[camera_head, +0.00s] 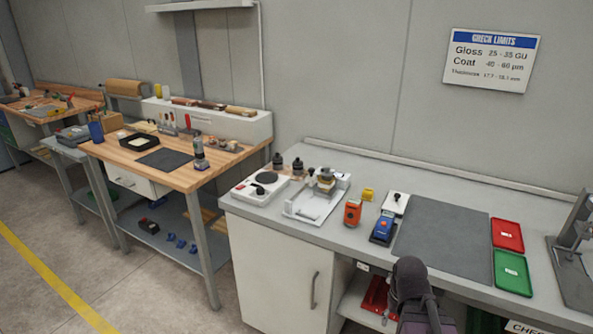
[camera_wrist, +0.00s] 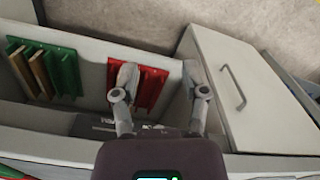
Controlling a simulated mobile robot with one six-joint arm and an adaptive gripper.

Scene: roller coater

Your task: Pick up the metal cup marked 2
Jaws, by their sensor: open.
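No marking 2 can be read on any cup in these frames. On the grey bench in the head view, a small metallic, cup-like item with a tan band (camera_head: 326,181) stands on a white device (camera_head: 312,204). Two small dark containers (camera_head: 278,162) stand behind it, to its left. My gripper (camera_wrist: 159,78) is open and empty in the wrist view, pointing down over the bench's front side, with a shelf of racks below. In the head view my dark wrist shows at the bench's front edge, right of and nearer than these items; the fingertips cannot be made out there.
A red tray (camera_head: 508,235) and a green tray (camera_head: 513,272) lie right of a grey mat (camera_head: 440,243). An orange device (camera_head: 353,212) and a blue one (camera_head: 382,228) stand left of the mat. A metal stand (camera_head: 575,250) is at far right. A wooden bench (camera_head: 185,178) stands left.

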